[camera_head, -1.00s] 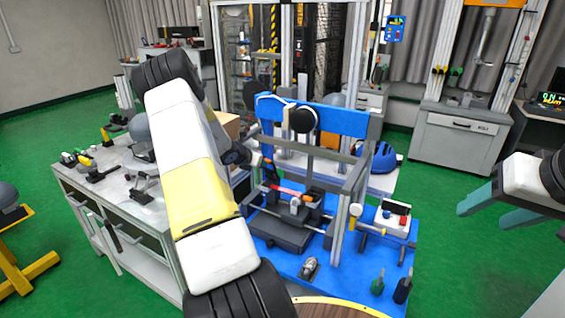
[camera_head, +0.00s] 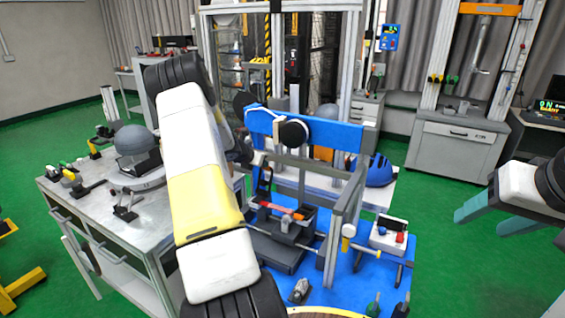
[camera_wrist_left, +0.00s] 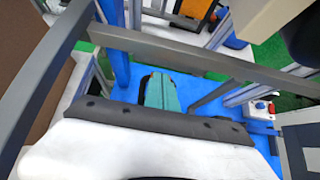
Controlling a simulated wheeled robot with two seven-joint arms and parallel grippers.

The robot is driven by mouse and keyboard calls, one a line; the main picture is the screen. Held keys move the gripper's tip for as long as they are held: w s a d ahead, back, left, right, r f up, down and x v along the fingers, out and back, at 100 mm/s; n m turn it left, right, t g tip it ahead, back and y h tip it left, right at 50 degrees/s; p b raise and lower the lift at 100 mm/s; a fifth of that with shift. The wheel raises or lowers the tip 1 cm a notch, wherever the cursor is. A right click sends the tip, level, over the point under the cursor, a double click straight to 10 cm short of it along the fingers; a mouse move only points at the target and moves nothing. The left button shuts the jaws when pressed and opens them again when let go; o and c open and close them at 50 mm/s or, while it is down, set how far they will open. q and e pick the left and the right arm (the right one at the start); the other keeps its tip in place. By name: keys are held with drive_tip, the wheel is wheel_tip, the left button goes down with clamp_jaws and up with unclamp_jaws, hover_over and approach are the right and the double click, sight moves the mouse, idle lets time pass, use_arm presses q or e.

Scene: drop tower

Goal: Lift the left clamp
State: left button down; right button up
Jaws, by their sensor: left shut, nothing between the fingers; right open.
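The blue-based test rig (camera_head: 345,285) stands in the middle of the head view, with a grey frame and a blue crossbar (camera_head: 335,135). A black upright lever (camera_head: 264,184) at the rig's left side looks like the left clamp, but I cannot be sure. My left arm crosses in front of the rig's left side and hides part of it; its fingers are hidden in the head view. In the left wrist view my left gripper (camera_wrist_left: 160,92) shows teal fingers shut and empty, above the blue base. My right gripper (camera_head: 482,220) is open and empty at the right, away from the rig.
A grey workbench (camera_head: 95,210) with a grey dome (camera_head: 133,140) and tools stands left. A blue helmet (camera_head: 378,170) and a white box with buttons (camera_head: 388,236) sit to the right. Grey frame bars (camera_wrist_left: 190,55) cross close to my left gripper.

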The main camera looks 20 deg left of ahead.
use_arm(q)
drive_tip(key=shift+w, duration=0.3)
idle(0.5)
drive_tip(key=shift+s+r, duration=0.15)
drive_tip(key=shift+r, duration=0.1)
drive_tip(key=s+r, duration=0.3)
drive_tip(key=r, duration=0.9)
drive_tip(key=shift+s, duration=0.35)
